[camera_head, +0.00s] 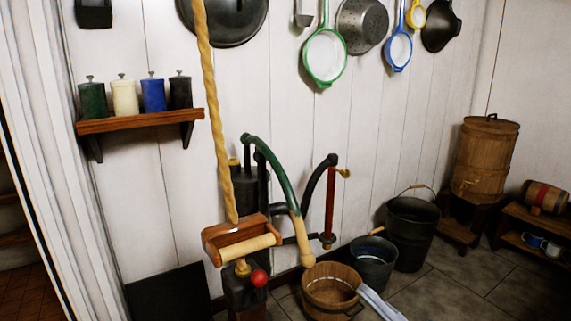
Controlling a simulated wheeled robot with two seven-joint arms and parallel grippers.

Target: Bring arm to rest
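Neither of my grippers nor any part of my arms that I can make out shows in the head view. The task names no other object. A hand pump (247,190) with a long curved green and tan handle (281,183) stands against the white plank wall. A wooden bucket (330,289) is on the floor below the handle's tan end, with a pale cloth (379,303) at its right side.
Dark metal buckets (409,232) stand right of the pump. A barrel (486,157) stands on a stand. Pans and strainers (325,56) hang above. Some tiled floor (455,287) is clear at lower right.

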